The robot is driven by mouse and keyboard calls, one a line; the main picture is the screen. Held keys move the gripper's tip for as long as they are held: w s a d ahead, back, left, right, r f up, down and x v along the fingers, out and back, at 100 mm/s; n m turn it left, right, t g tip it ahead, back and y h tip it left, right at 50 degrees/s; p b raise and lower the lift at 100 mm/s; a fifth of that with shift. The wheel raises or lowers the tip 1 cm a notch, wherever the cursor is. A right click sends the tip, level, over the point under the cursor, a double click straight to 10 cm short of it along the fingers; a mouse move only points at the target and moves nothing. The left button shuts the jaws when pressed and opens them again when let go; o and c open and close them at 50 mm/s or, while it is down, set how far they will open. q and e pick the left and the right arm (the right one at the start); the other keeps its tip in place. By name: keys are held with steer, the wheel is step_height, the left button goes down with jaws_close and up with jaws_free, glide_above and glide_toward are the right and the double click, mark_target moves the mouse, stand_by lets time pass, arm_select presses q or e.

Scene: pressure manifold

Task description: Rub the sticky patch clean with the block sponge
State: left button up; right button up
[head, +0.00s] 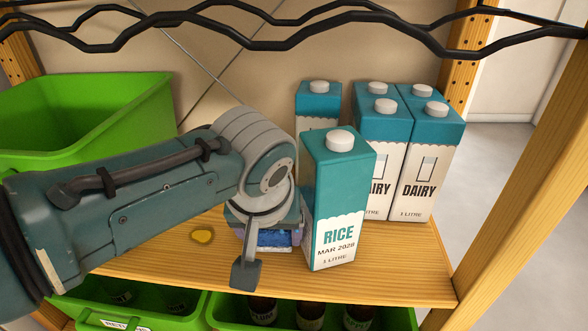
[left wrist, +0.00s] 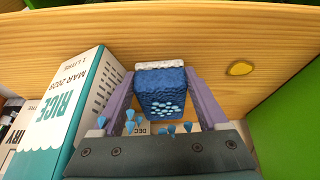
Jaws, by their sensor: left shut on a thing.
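The sticky patch (head: 202,235) is a small yellow-brown blot on the wooden shelf board, left of my left gripper. It also shows in the left wrist view (left wrist: 240,68), right of the gripper. My left gripper (head: 262,236) points down at the shelf, shut on the block sponge. The sponge (left wrist: 160,88) is blue with a whitish far edge and sits between the two purple-grey fingers. In the head view only a blue part of the sponge (head: 276,239) shows below the wrist. I cannot tell whether it touches the board. My right gripper is not in view.
A teal and white rice carton (head: 338,200) stands close to the right of my left gripper. Several dairy cartons (head: 420,150) stand behind it. A green bin (head: 85,115) is at the back left. Black wavy wire rails (head: 300,40) cross above. Green crates (head: 150,305) sit below the shelf.

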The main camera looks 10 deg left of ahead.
mark_target(191, 237)
arm_select(q)
steer(key=shift+a+r+p, duration=0.1)
steer(key=shift+a+p, duration=0.55)
steer(key=shift+a, duration=0.4)
steer(key=shift+s+a+f+p, duration=0.15)
steer(key=shift+a+p, duration=0.25)
steer(key=shift+a, duration=0.8)
steer(key=shift+s+a+f+p, duration=0.1)
steer(key=shift+a+p, duration=0.3)
steer(key=shift+a, duration=1.15)
steer(key=shift+a+r+p, duration=0.1)
steer(key=shift+a+p, duration=0.4)
steer(key=shift+a, duration=0.65)
steer(key=shift+s+a+f, duration=0.1)
steer(key=shift+a, duration=0.8)
steer(key=shift+s+a+f, duration=0.1)
steer(key=shift+a, duration=0.75)
step_height(191, 237, up, 6)
steer(key=p, duration=0.6)
steer(key=shift+r, duration=0.1)
steer(key=shift+p, duration=0.3)
